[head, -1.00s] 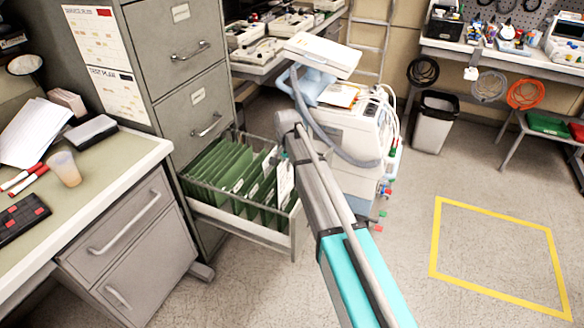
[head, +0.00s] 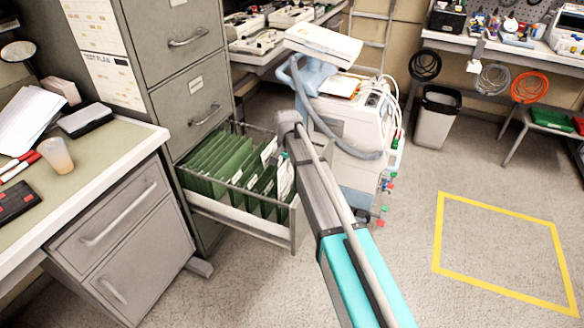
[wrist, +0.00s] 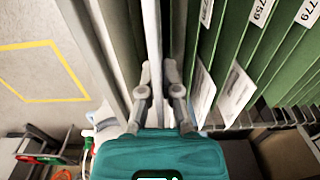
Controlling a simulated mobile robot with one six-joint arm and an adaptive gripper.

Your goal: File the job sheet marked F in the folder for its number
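Green hanging folders (head: 217,165) with white number tabs fill the pulled-out file drawer (head: 240,224). In the wrist view, tabs ending in 759 and 779 (wrist: 311,12) are readable. White printed papers (wrist: 237,95) stand at the folders near my gripper; their print is too small to read, so I cannot tell whether one is sheet F. My gripper (wrist: 158,88) points down by the drawer's front end. Its fingers are slightly apart, with a pale strip between them. I cannot tell whether they grip it. The arm hides most of the gripper in the head view.
The grey filing cabinet (head: 190,75) stands behind the drawer. A desk (head: 110,160) with papers and pens is at left. A white medical cart (head: 345,125) with a paper on it stands close behind my arm. The floor around the yellow square (head: 505,250) is clear.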

